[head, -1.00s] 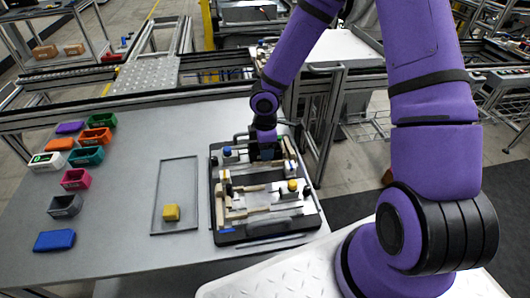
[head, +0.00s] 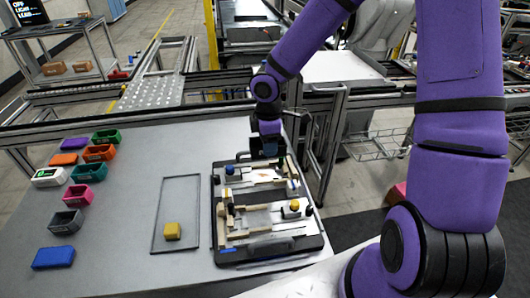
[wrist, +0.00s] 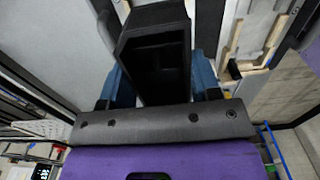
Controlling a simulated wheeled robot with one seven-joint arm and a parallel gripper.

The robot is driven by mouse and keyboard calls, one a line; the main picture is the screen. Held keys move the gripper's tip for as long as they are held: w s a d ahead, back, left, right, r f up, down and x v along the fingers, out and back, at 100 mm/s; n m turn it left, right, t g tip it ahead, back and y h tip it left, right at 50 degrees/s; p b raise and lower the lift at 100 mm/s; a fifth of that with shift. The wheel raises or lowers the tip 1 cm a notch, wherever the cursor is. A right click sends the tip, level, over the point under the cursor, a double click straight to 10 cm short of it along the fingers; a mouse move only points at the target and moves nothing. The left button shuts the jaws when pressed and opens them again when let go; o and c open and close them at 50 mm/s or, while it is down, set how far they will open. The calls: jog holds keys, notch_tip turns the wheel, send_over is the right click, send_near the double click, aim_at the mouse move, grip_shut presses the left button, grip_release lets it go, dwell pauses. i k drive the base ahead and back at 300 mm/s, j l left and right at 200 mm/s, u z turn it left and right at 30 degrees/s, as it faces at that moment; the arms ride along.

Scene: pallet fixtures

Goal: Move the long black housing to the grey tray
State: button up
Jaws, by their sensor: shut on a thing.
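The long black housing (wrist: 153,52) is between the blue fingers of my gripper (wrist: 160,75) in the wrist view, with its hollow open end facing the camera. My gripper is shut on it. In the head view my gripper (head: 266,148) is above the far edge of the black-rimmed pallet fixture (head: 224,250); the housing is hard to make out there. The grey tray (head: 161,240) lies flat on the table left of the fixture.
Several small bins stand at the table's left, among them a grey bin (head: 66,222) and an orange bin (head: 99,153). A blue block (head: 53,257) lies in front of them. The fixture holds wooden rails and a yellow-topped part (head: 294,208). Table between bins and tray is clear.

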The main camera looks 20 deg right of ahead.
aim_at(181, 187)
jog(key=k+l, duration=0.15)
jog(key=k, duration=0.35)
jog(key=k+l, duration=0.15)
jog(key=k, duration=0.3)
